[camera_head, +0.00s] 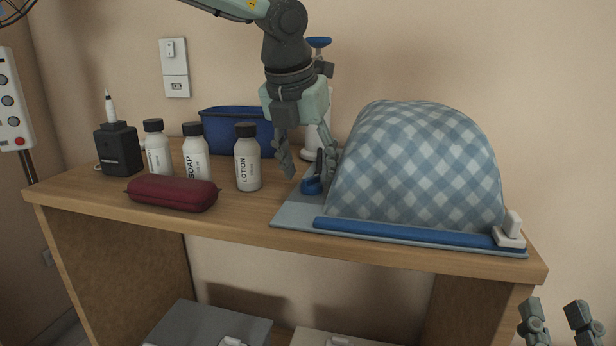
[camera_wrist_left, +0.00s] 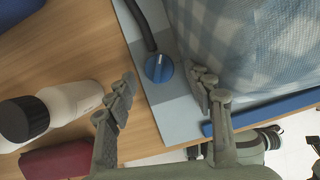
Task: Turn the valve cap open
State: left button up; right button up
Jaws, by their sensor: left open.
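The blue round valve cap (camera_head: 312,186) sits on the pale blue mat (camera_head: 290,212), by the left edge of a blue-and-white checked bundle (camera_head: 415,165). In the left wrist view the cap (camera_wrist_left: 158,68) shows a light mark on its top, and a dark hose runs up from it. My left gripper (camera_head: 307,172) is open and points down over the cap. Its fingertips (camera_wrist_left: 164,77) lie on either side of the cap, with visible gaps. Whether they are at the cap's height is unclear. My right gripper (camera_head: 557,314) is open and empty at the bottom right, off the table.
A blue bar (camera_head: 400,230) with a white slider (camera_head: 509,231) runs along the mat's front. Left of my gripper stand a lotion bottle (camera_head: 248,160), a soap bottle (camera_head: 196,155), a maroon case (camera_head: 172,193) and a blue basket (camera_head: 228,128).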

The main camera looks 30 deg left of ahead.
pick_arm(q)
jog(key=shift+x, duration=0.85)
jog(key=c, duration=1.1)
jog(key=shift+a+m+h, duration=0.2)
jog(key=shift+m+h, duration=0.7)
jog(key=shift+m, duration=1.4)
jog(key=shift+c, duration=0.3)
jog(key=o, duration=1.2)
jog(key=shift+c, duration=0.2)
jog(key=v, duration=1.2)
